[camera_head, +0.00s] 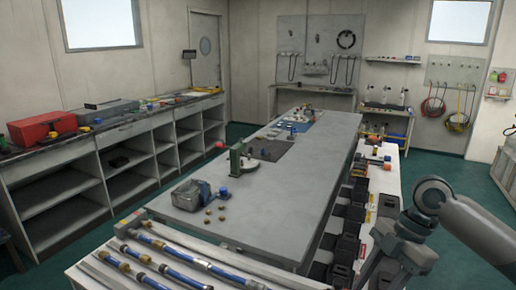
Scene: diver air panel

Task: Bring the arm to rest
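One arm of mine comes in from the right edge as grey links, and its gripper (385,262) hangs low at the lower right, beside the right side of the grey table (300,205). The fingertips are hard to make out, and I cannot tell whether it is open or shut. I see nothing clearly held in it. My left arm and gripper are out of view.
Blue hoses with brass fittings (185,258) lie on a rack at the near edge. A grey-blue device (190,195) and a green-framed device (240,160) stand on the table. Black bins (345,245) line its right side. A red toolbox (42,128) sits on the left counter.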

